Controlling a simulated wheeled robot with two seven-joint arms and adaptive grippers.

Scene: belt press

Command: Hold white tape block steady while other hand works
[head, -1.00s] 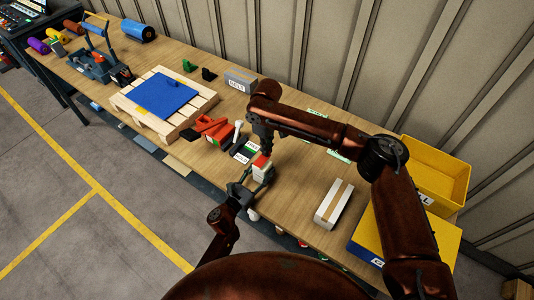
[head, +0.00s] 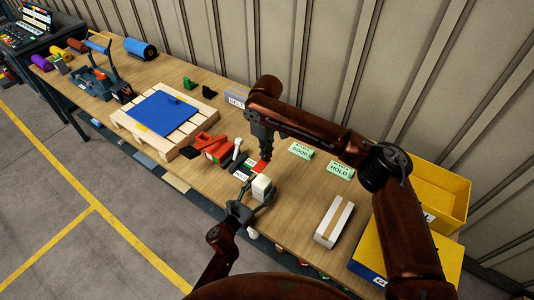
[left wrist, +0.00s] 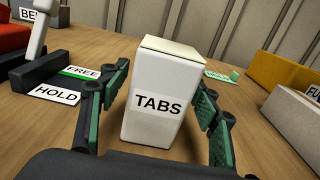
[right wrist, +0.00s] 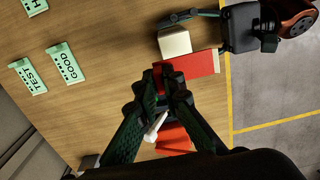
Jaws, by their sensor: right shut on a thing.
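The white block (head: 261,188), labelled TABS in the left wrist view (left wrist: 158,105), stands upright near the table's front edge. My left gripper (head: 255,193) has its fingers on either side of it. In the left wrist view a gap shows at the right finger, so the jaws look open around the block. My right gripper (right wrist: 165,84) is shut on a flat red piece (right wrist: 200,64), held beside the block in the right wrist view. The red piece also shows in the head view (head: 257,167), just behind the block.
FREE and HOLD labels (left wrist: 55,95) lie left of the block. Green GOOD (head: 300,150) and HOLD (head: 340,170) cards lie behind. A taped carton (head: 334,222) and yellow bins (head: 432,190) stand right. A pallet with a blue sheet (head: 160,112) is left.

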